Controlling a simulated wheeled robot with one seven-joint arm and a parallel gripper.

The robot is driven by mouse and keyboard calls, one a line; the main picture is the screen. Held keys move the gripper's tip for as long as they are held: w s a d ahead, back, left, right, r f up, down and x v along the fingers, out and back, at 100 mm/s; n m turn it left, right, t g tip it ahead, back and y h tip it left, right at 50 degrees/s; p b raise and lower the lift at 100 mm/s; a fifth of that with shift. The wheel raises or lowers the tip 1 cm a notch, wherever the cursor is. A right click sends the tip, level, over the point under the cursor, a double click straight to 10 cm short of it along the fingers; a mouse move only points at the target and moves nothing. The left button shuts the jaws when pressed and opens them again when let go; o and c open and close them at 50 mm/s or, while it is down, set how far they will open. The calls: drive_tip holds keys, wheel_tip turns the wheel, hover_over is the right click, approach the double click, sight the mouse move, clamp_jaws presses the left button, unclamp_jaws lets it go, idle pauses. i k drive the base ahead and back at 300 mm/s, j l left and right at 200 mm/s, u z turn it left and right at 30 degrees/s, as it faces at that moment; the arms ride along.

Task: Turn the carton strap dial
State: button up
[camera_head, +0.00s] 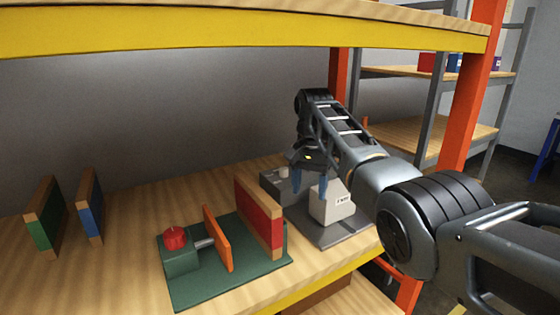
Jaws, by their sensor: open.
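A grey device stands on the shelf at centre right, with a flat grey base (335,233), a dark grey block (270,184) at its left and a pale carton-like box (333,207) with a small dark-lettered label. A small round pale knob (283,172) tops the dark block; I cannot tell for sure that it is the strap dial. My gripper (309,185) points down over this device with its blue-tipped fingers apart and nothing seen between them. The fingertips are close to the block and the box; contact cannot be told. My gripper and arm hide part of the device.
Left of the device is a green base (215,285) with a red knob (175,238), an orange plate (217,238) and a red wood-edged panel (260,218). Green (45,217) and blue (91,206) panels stand far left. A yellow beam (200,32) runs overhead; an orange post (472,90) stands right.

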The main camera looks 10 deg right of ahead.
sight(284, 170)
drive_tip(key=i, duration=0.9)
